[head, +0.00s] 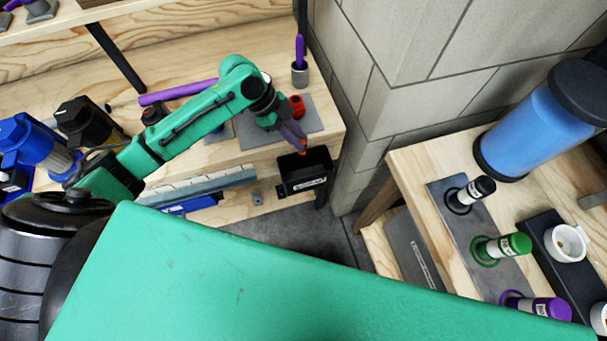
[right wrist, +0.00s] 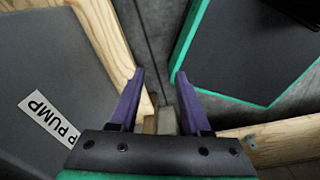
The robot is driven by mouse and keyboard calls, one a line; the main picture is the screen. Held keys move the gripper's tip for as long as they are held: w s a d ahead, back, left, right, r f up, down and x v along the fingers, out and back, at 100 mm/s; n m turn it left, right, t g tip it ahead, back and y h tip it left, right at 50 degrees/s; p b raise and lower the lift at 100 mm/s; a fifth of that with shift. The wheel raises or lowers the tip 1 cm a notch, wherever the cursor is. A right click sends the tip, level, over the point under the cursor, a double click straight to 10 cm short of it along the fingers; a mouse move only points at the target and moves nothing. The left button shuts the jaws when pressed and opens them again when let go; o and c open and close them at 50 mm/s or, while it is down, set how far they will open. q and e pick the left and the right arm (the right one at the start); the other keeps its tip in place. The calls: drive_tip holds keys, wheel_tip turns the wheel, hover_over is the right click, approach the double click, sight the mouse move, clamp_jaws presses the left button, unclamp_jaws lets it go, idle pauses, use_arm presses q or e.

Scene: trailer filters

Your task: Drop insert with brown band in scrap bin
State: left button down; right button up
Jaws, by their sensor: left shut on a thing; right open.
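My left gripper (head: 298,140) reaches in from the left and is tilted downward above the black scrap bin (head: 305,175). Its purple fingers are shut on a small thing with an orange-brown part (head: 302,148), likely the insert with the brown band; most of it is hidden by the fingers. The bin has a white label on its front and sits at the front edge of the left bench. My right gripper (right wrist: 160,78) shows in the right wrist view, open, with nothing between its purple fingers.
A red part (head: 297,105) stands on a grey mat behind the left gripper. Blue (head: 30,150) and black filter housings stand at left. The right bench holds black, green (head: 508,245) and purple labelled inserts and a blue cylinder (head: 535,125). A block wall stands between the benches.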

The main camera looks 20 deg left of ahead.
use_arm(q)
drive_tip(key=shift+s+f, duration=0.1)
drive_tip(key=shift+f, duration=0.05)
drive_tip(key=c, duration=0.9)
unclamp_jaws()
drive_tip(key=shift+o, duration=1.2)
drive_tip(key=v, duration=1.4)
drive_tip(key=shift+r+b, duration=0.25)
drive_tip(key=shift+b, duration=0.2)
use_arm(e)
drive_tip(key=shift+w+d+f, duration=0.2)
drive_tip(key=shift+w+f, duration=0.45)
drive_tip(key=shift+w, duration=0.05)
use_arm(q)
drive_tip(key=shift+a, duration=0.15)
use_arm(e)
drive_tip(key=shift+a, duration=0.1)
